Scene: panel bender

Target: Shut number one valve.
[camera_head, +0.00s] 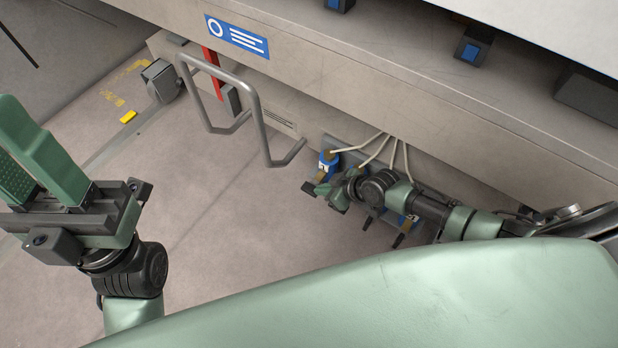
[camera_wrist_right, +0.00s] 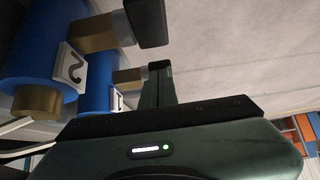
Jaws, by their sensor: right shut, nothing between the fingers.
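Number one valve is a blue cylinder with brass ends and a dark lever, at the left end of the row under the bench in the head view (camera_head: 328,160). In the right wrist view its blue body (camera_wrist_right: 104,70) and "1" tag show behind valve two (camera_wrist_right: 45,50). My right gripper (camera_head: 326,190) is shut and empty, close beside valve one's dark lever (camera_head: 308,188); whether they touch I cannot tell. The green fingers also show in the right wrist view (camera_wrist_right: 159,88).
A grey tubular handle (camera_head: 255,110) stands out from the bench front, left of the valves. Pale hoses (camera_head: 362,146) run from the valves under the bench. My right forearm covers the other valves partly.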

